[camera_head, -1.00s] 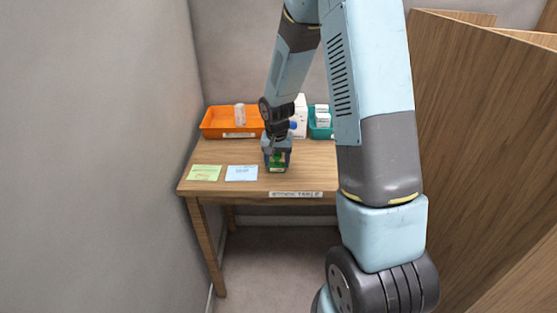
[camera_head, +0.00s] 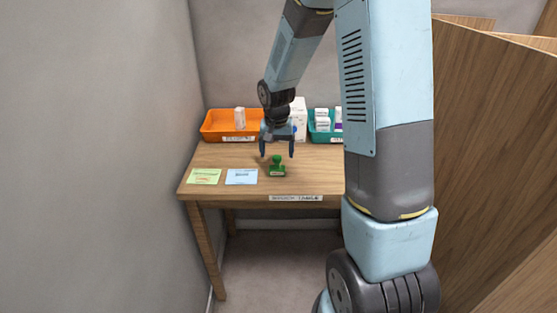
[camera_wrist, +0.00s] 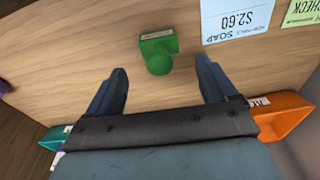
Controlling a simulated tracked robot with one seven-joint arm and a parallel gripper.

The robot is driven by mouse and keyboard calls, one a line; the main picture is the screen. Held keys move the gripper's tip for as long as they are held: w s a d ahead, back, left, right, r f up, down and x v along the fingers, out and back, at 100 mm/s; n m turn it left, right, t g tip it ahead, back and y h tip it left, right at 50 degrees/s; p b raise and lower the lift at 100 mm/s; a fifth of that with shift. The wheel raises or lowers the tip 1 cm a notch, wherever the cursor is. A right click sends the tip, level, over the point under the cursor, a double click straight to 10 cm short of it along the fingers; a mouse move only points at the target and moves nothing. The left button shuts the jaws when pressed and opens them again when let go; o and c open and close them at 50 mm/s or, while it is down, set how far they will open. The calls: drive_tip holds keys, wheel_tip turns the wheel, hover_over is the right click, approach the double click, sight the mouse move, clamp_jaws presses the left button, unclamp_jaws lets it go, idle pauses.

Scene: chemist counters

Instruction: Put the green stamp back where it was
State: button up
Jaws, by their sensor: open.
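The green stamp (camera_head: 277,167) stands upright on the wooden table (camera_head: 310,176), to the right of the blue note. In the wrist view the stamp (camera_wrist: 158,53) shows its round knob and its base with a pale label, lying ahead of and between the fingers. My gripper (camera_head: 277,152) is open and empty, above and just behind the stamp, with its fingers pointing down. The fingers also show apart in the wrist view (camera_wrist: 162,78), not touching the stamp.
A green note (camera_head: 204,176) and a blue note (camera_head: 242,176) lie at the table's front left. An orange tray (camera_head: 222,125) with a white item stands at the back left. A teal tray (camera_head: 318,131) with small boxes and a white box (camera_head: 299,112) stand behind.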

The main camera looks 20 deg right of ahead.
sight(277, 159)
drive_tip(key=r, duration=0.6)
drive_tip(key=shift+s+a+r, duration=0.1)
drive_tip(key=shift+s, duration=0.3)
drive_tip(key=s+r+n+t, duration=0.2)
drive_tip(key=s+r, duration=1)
drive_tip(key=r, duration=0.1)
drive_tip(key=s+r+n+t, duration=0.1)
drive_tip(key=s+r, duration=0.1)
drive_tip(key=s, duration=0.5)
drive_tip(key=s+r+n+t, duration=0.1)
drive_tip(key=s+r, duration=0.2)
drive_tip(key=s, duration=0.5)
drive_tip(key=shift+d+r+y, duration=0.3)
drive_tip(key=shift+d, duration=0.15)
